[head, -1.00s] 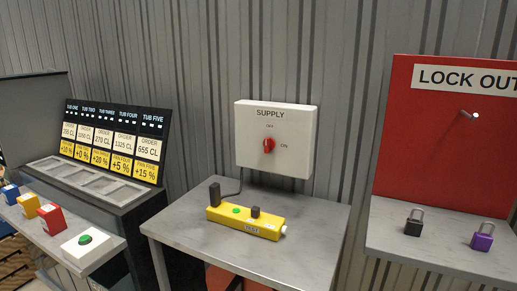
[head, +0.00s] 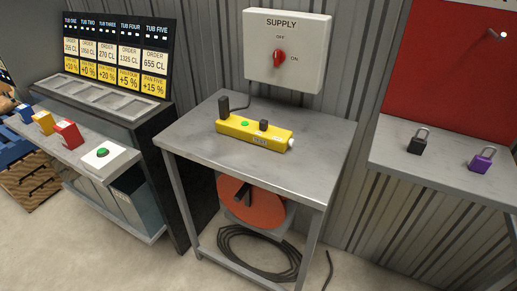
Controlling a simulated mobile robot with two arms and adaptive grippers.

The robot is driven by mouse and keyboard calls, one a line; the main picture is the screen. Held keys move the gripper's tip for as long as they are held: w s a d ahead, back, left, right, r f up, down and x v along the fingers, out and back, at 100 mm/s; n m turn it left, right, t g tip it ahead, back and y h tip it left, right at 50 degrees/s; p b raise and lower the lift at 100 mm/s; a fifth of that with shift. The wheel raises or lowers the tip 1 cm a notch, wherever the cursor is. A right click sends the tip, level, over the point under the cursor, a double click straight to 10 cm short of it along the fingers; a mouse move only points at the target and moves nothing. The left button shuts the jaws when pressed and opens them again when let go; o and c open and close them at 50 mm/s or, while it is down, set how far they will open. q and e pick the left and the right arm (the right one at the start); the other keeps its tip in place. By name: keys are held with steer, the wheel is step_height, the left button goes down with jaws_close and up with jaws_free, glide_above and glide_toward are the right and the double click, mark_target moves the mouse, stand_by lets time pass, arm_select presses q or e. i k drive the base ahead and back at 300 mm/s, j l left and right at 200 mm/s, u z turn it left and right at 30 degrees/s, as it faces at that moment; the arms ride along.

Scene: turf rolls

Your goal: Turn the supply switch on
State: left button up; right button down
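The supply switch is a red rotary knob (head: 279,57) on a white box marked SUPPLY (head: 312,70), fixed to the corrugated wall. The label OFF is above the knob and ON is to its right. The knob's long side stands roughly upright, toward OFF. Neither of my grippers shows in the head view.
An orange disc (head: 250,205) and coiled black cable (head: 262,252) are underneath. Right, a shelf (head: 440,180) holds black (head: 416,145) and purple (head: 481,162) padlocks. Left, a bench has coloured blocks (head: 67,134).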

mark_target(279, 56)
steer(key=j+u, duration=0.4)
steer(key=i+j+u, duration=0.2)
steer(key=u, duration=0.2)
steer(key=j, duration=0.1)
